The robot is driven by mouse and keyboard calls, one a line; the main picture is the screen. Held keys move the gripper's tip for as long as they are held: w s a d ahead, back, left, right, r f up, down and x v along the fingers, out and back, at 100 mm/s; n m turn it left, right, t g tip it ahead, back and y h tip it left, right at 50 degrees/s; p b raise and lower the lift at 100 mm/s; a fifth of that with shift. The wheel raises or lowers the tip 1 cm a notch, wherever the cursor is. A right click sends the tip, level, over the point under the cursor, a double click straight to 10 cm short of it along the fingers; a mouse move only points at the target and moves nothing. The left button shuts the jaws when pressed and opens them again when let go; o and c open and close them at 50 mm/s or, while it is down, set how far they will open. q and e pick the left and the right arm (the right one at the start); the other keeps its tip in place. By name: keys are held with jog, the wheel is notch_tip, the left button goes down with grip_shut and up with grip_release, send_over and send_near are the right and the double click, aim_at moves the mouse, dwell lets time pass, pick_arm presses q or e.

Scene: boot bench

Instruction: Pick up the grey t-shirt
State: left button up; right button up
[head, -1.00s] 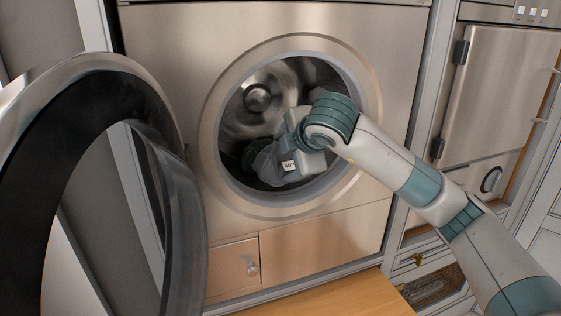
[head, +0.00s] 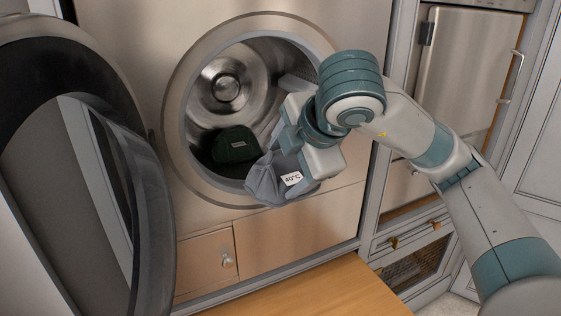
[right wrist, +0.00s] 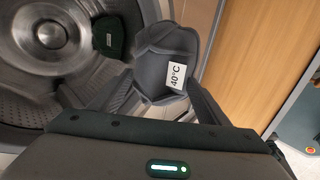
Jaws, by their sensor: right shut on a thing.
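The grey t-shirt (head: 264,181) is a crumpled bundle with a white "40°C" tag. It hangs at the lower right rim of the washer opening, in front of the drum. My right gripper (head: 281,157) is shut on it from above, and the fingers hide part of the cloth. In the right wrist view the grey t-shirt (right wrist: 150,62) bulges out beyond the gripper, with its tag facing the camera. My left gripper is not in view.
A dark green cloth item (head: 233,146) with a small label lies in the bottom of the steel drum (head: 225,88). The round washer door (head: 140,215) stands open at the left. A wooden surface (head: 300,297) lies below the washer.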

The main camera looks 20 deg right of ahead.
jog(key=shift+s+d+r+g, duration=0.1)
jog(key=shift+s+r+g, duration=0.25)
jog(key=shift+s, duration=0.3)
jog(key=shift+s+r+g, duration=0.1)
jog(key=shift+s+g, duration=0.25)
jog(key=shift+s, duration=0.05)
